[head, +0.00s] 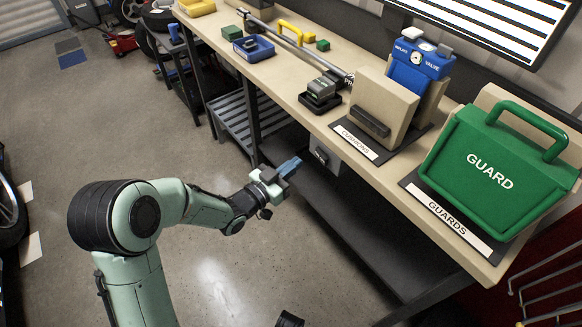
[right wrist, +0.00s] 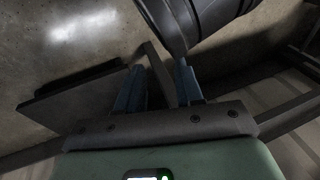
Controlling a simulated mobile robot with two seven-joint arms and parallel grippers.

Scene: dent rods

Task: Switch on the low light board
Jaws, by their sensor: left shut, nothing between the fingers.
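A board with bright white and black stripes (head: 500,25) is on the wall at the top right of the head view, partly cut off by the frame. A small grey box with a dark front part (head: 324,156) sits under the bench's front edge; I cannot tell whether it is the board's switch. My left gripper (head: 291,166) has its blue fingers shut and empty, in front of the bench and just left of the grey box. A gap shows between them. My right gripper (right wrist: 160,85) has its two blue fingers apart, with nothing seen held between them.
A dark lower shelf (head: 345,210) runs beneath. Floor (head: 110,130) is open at left; a red rack stands lower right.

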